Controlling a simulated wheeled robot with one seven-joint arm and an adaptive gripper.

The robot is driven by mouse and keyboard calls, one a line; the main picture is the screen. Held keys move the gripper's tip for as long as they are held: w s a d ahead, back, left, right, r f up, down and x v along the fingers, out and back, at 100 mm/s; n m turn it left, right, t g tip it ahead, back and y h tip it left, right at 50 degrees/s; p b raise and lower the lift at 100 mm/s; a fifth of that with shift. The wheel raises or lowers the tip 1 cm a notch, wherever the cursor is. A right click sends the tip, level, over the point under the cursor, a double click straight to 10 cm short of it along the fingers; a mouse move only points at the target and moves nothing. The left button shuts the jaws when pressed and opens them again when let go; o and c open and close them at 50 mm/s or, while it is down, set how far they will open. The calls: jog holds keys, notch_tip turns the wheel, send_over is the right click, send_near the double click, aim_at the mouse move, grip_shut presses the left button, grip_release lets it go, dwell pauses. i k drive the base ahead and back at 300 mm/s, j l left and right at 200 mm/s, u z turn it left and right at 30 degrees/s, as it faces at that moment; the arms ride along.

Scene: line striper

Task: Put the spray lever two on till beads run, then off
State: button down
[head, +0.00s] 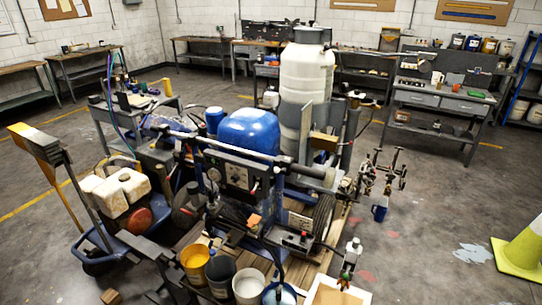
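The line striper stands in the middle of the head view, with a blue rounded tank (248,131), a dark control panel (238,175) and a long handlebar. A tall white tank (307,85) rises behind it. Spray fittings on a metal frame (383,170) stick out at its right side. A small box with a red knob (303,237) and an orange piece (254,220) sit low on the front. I cannot tell which part is spray lever two or how it is set. No running beads can be made out. My gripper is not in view.
Yellow (195,262), dark and white buckets stand at the front of the striper. A yellow cone (520,250) stands at the right edge. Workbenches (440,100) line the back. The floor at right is mostly clear.

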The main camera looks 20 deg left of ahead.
aim_at(277, 169)
jog(key=i+j, duration=0.15)
jog(key=j, duration=0.15)
jog(key=i+j+z, duration=0.1)
jog(key=j, duration=0.25)
jog(key=i+j, duration=0.35)
jog(key=j, duration=0.3)
jog(key=i+j+z, duration=0.1)
jog(key=j, duration=0.2)
jog(key=i, duration=0.05)
